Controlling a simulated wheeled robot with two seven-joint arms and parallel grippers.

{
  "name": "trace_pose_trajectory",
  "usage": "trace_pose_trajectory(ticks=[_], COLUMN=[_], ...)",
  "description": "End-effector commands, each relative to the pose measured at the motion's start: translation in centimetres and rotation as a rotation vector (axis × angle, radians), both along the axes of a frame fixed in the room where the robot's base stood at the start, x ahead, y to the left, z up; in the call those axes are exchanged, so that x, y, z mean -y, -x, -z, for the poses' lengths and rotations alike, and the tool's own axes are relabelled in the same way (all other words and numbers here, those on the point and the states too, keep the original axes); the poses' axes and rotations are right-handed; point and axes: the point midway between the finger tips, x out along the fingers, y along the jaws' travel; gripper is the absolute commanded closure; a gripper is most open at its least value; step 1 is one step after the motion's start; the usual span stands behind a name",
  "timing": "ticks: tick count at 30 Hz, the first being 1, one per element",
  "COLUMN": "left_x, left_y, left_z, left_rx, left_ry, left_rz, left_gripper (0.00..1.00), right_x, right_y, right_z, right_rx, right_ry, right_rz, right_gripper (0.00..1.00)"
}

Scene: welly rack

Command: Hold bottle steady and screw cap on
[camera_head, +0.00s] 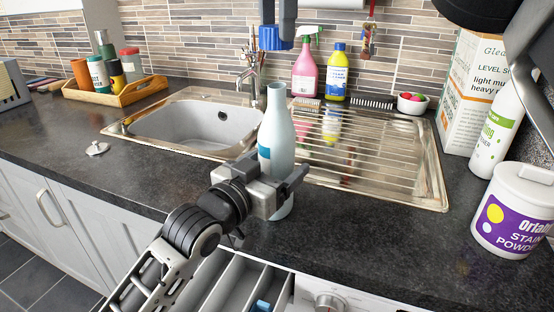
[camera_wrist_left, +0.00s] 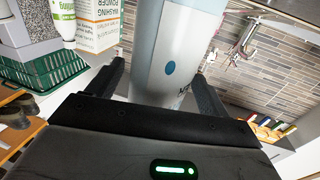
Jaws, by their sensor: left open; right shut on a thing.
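A pale blue-white bottle (camera_head: 277,125) with a blue label stands upright on the dark worktop, in front of the sink, its neck open and bare. My left gripper (camera_head: 274,172) is around its lower body. In the left wrist view, the bottle (camera_wrist_left: 165,60) stands between the two spread fingers of this gripper (camera_wrist_left: 160,90), with a gap showing at least on the right side. A blue cap (camera_head: 270,38) is above the bottle's mouth, apart from it. My right gripper (camera_head: 286,18), partly out of view at the top, is shut on the cap.
A steel sink (camera_head: 150,112) with a ribbed drainer (camera_head: 375,165) lies behind. A pink spray bottle (camera_head: 304,75) and a yellow bottle (camera_head: 337,75) stand at the back. A stain powder tub (camera_head: 510,215) stands at right. An open drawer (camera_head: 235,285) is below the front edge.

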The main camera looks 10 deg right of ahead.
Motion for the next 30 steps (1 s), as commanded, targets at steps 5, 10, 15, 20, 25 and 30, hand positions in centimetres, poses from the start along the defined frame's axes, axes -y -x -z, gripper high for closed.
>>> trace_pose_trajectory(ticks=[5,10,15,20,25,30], left_x=[0.0,0.0,0.0,-0.1,0.0,0.0], left_y=[0.0,0.0,0.0,0.0,0.0,0.0], left_z=[0.0,0.0,0.0,0.0,0.1,0.1], left_rx=[0.0,0.0,-0.001,-0.001,-0.001,-0.001], left_ry=[0.0,0.0,-0.001,-0.001,-0.001,-0.001], left_rz=[0.0,0.0,0.0,0.0,0.0,0.0], left_gripper=[0.29,0.76,0.87,0.87,0.87,0.87], right_x=[0.0,0.0,0.1,0.1,0.2,0.1], right_y=[0.0,0.0,0.0,0.0,0.0,0.0], right_z=[0.0,0.0,0.5,2.2,4.4,5.0], right_rx=[0.0,0.0,-0.001,-0.002,-0.001,0.002], right_ry=[0.0,0.0,0.001,0.001,0.0,-0.001], right_rz=[0.0,0.0,-0.002,-0.002,-0.001,0.0], right_gripper=[0.77,0.77,0.77,0.77,0.77,0.77])
